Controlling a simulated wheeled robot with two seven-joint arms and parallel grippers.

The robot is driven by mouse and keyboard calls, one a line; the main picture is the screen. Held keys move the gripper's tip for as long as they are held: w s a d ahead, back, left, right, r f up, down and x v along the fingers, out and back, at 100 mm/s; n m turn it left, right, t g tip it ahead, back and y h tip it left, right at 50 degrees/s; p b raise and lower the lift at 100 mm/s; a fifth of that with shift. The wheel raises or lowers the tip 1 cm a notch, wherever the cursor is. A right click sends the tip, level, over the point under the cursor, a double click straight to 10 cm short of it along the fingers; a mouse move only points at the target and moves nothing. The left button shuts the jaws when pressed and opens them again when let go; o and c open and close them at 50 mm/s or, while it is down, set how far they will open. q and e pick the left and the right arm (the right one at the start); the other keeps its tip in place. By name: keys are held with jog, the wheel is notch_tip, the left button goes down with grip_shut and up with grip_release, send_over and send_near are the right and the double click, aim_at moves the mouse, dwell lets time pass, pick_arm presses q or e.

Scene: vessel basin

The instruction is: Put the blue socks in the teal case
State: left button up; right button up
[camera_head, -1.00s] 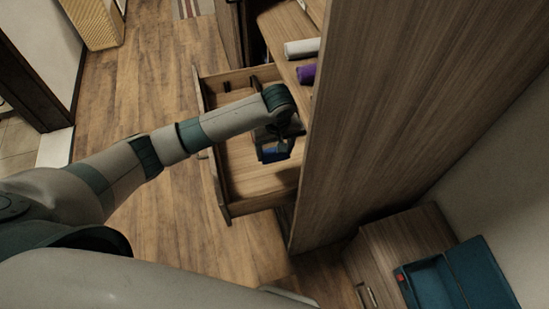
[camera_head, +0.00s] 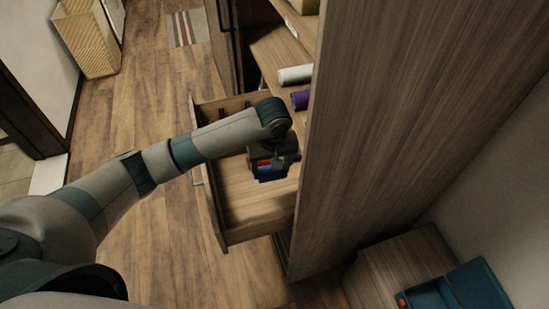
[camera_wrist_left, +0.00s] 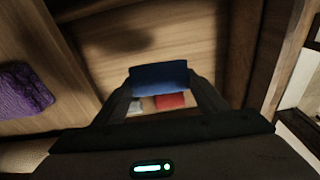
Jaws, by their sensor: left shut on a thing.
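The folded blue socks (camera_head: 272,176) are between the fingers of my left gripper (camera_head: 268,164), over the open wooden drawer. In the left wrist view the gripper (camera_wrist_left: 160,88) is shut on the blue socks (camera_wrist_left: 158,76), with a finger at each side. The teal case (camera_head: 462,289) stands open on a low wooden cabinet at the bottom right, cut off by the frame edge and well apart from the gripper. My right gripper is not in view.
The drawer (camera_head: 255,222) is pulled out beside a tall wooden panel (camera_head: 400,120), which stands between it and the teal case. A red item (camera_wrist_left: 170,100) shows below the socks. Purple (camera_head: 300,99) and white (camera_head: 295,74) rolls lie on a shelf.

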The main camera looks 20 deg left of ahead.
aim_at(268, 173)
pick_arm(q)
jog(key=r+m, duration=0.1)
jog(key=r, duration=0.2)
jog(key=s+r+m, duration=0.1)
jog(key=r, duration=0.2)
jog(key=s+r+m+b, duration=0.1)
jog(key=r, duration=0.2)
jog(key=shift+a+r, duration=0.25)
jog(key=shift+r, duration=0.05)
jog(key=s+a+r+m+b, duration=0.1)
jog(key=s+a+r+m, duration=0.2)
jog(key=s+r, duration=0.4)
jog(key=s, duration=0.3)
jog(key=shift+a+h, duration=0.35)
jog(key=shift+h, duration=0.05)
jog(key=shift+w+d+r, duration=0.1)
